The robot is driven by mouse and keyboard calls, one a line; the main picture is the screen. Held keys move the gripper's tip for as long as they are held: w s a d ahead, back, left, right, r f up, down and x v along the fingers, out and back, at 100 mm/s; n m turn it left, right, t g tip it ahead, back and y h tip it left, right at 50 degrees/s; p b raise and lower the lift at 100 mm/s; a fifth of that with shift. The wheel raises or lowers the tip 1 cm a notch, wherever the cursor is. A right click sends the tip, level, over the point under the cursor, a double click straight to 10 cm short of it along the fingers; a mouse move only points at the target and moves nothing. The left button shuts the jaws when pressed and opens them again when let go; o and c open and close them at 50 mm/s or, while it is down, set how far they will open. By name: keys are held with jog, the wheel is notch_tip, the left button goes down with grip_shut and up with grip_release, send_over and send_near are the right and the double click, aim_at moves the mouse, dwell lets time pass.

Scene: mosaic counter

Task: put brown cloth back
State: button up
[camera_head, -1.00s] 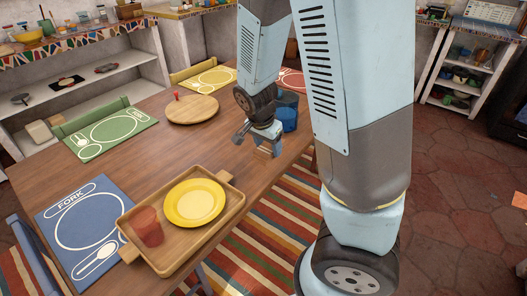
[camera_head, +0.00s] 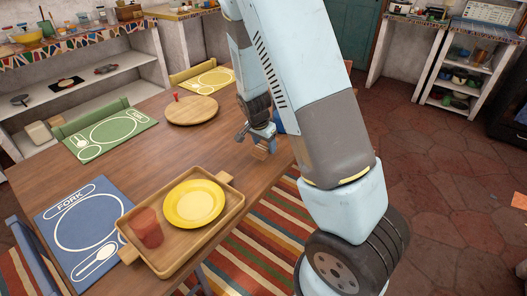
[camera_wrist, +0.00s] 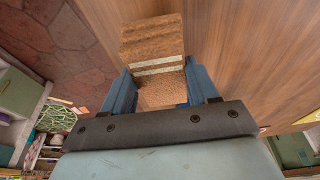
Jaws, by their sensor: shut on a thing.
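The brown cloth (camera_wrist: 152,40) is a folded, block-like brown bundle with pale stripes, seen close up in the wrist view. My gripper (camera_wrist: 160,88) is shut on it, with a blue finger on either side. In the head view the cloth (camera_head: 260,151) hangs below my gripper (camera_head: 262,138), over the right edge area of the wooden table (camera_head: 180,140). I cannot tell whether the cloth touches the tabletop.
A round wooden board (camera_head: 192,111) lies behind. Blue (camera_head: 52,217), green (camera_head: 82,151) and yellow (camera_head: 186,86) placemats lie around. The middle of the table is clear.

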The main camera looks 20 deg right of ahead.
aim_at(265, 150)
jog(key=shift+w+d+f, duration=0.2)
jog(key=shift+w+f, duration=0.35)
jog(key=shift+f, duration=1.65)
jog(key=shift+f, duration=0.1)
jog(key=o, duration=1)
